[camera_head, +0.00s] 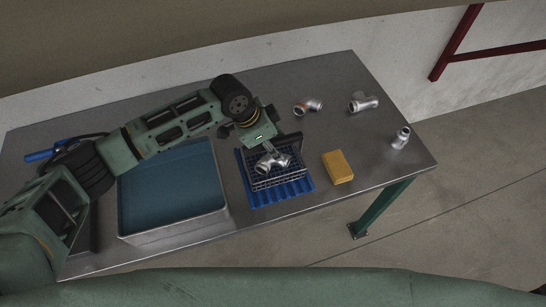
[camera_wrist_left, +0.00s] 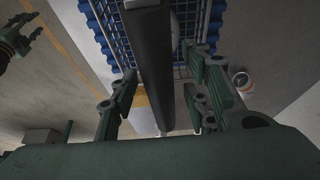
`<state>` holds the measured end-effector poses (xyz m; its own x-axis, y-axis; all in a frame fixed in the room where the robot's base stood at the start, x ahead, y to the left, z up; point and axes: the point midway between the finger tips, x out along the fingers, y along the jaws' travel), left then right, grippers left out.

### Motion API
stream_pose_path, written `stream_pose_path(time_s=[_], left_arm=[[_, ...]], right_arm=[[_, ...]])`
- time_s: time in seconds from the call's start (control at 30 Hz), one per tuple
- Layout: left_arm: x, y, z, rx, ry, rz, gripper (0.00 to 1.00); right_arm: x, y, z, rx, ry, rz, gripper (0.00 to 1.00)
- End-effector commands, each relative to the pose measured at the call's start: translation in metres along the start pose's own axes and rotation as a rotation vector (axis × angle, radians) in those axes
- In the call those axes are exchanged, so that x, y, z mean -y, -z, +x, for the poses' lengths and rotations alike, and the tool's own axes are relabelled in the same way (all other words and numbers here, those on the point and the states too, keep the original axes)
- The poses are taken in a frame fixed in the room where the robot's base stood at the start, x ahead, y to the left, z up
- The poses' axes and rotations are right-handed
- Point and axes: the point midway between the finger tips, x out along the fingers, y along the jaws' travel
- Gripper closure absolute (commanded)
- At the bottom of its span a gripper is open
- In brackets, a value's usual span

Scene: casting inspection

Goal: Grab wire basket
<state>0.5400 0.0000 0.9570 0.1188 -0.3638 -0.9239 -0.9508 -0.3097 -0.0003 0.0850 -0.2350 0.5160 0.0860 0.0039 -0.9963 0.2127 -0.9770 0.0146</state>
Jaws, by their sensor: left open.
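The wire basket (camera_head: 287,179) stands on a blue ribbed mat (camera_head: 285,194) near the table's front edge. A metal pipe casting (camera_head: 270,163) lies in the basket. My left gripper (camera_head: 277,147) is over the basket's back part, beside a dark bar. In the left wrist view, my left gripper (camera_wrist_left: 160,98) is open, with its fingers apart on either side of the dark bar (camera_wrist_left: 152,60). The basket's wire grid (camera_wrist_left: 117,35) shows behind it. Contact with the bar cannot be told. What seems to be my right gripper (camera_wrist_left: 25,35) shows small at the upper left there.
A grey bin with a blue inside (camera_head: 225,215) stands left of the basket, under my left arm. A yellow block (camera_head: 338,167) lies to the right. Loose pipe castings lie at the back (camera_head: 308,106), (camera_head: 363,102) and by the right edge (camera_head: 401,138). The table between them is clear.

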Motion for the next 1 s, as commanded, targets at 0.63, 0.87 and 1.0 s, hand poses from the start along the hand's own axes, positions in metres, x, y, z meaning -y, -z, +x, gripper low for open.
stream_pose_path(time_s=[0.63,0.87,1.0], left_arm=[[-0.0003,0.0001,0.0001,0.000,0.000,0.001,1.00],[-0.0004,0.0001,0.0001,0.000,-0.001,0.001,1.00],[0.0003,0.0023,-0.0016,-0.004,0.001,0.002,1.00]], right_arm=[[-0.0005,0.0029,0.0002,-0.005,-0.001,0.000,0.60],[-0.0007,0.0037,0.0002,-0.006,-0.001,0.000,0.60],[-0.0008,0.0039,-0.0001,-0.006,-0.001,0.000,0.60]])
